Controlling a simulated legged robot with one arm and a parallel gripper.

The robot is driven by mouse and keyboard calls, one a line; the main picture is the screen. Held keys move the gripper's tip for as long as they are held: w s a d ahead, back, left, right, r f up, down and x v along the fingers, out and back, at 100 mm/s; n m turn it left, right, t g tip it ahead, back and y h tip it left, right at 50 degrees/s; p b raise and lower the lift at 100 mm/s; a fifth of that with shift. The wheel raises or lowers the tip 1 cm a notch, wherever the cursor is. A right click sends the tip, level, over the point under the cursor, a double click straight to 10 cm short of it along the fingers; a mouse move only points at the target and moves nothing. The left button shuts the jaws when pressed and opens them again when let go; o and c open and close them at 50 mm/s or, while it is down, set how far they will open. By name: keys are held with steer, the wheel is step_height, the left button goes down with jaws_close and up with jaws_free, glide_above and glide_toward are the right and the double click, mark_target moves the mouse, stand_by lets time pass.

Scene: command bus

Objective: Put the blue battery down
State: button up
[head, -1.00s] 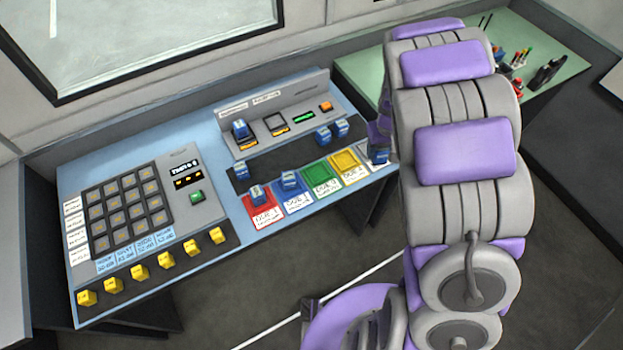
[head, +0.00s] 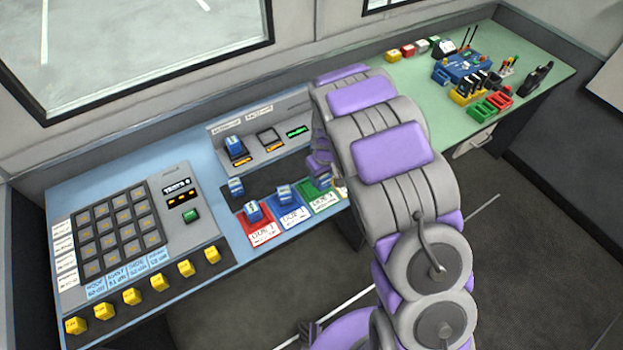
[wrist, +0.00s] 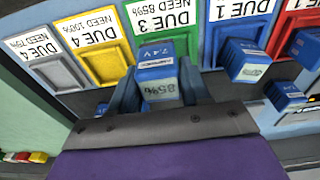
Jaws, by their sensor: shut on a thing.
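My gripper (wrist: 160,88) is shut on a blue battery (wrist: 158,72) marked 85% and 7.4 V, with a finger on each side. In the wrist view the battery is at the near edge of the green tray (wrist: 152,30), whose label reads DUE 3, NEED 85%. I cannot tell whether it touches the tray. In the head view the battery (head: 322,182) shows at the green tray, beside my arm, which mostly hides the gripper.
Other blue batteries sit at the blue tray (wrist: 248,62), the red tray (head: 254,212), the dark mat (head: 236,187) and the charger (head: 235,147). Yellow (wrist: 98,45) and grey (wrist: 55,75) trays lie beside the green one. A button panel (head: 125,230) stands left.

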steer(key=shift+w+a+f, duration=0.2)
steer(key=shift+w+a, duration=0.75)
steer(key=shift+a, duration=0.2)
steer(key=f, duration=0.1)
steer(key=f+b, duration=0.1)
steer(key=f, duration=0.1)
steer(key=shift+a+f, duration=0.25)
steer(key=shift+f, duration=0.05)
steer(key=shift+r, duration=0.1)
steer(key=o, duration=1.2)
steer(key=shift+d, duration=0.1)
steer(key=shift+c, duration=0.2)
steer(key=r, duration=0.3)
steer(key=r+p, duration=0.1)
steer(key=r, duration=0.3)
steer(key=s+r+p, duration=0.1)
steer(key=r, duration=0.2)
steer(key=shift+d+r, duration=0.3)
steer(key=shift+r, duration=0.05)
steer(key=shift+s+r, duration=0.15)
steer(key=shift+r, duration=0.45)
steer(key=shift+d+r, duration=0.1)
steer(key=shift+d, duration=0.05)
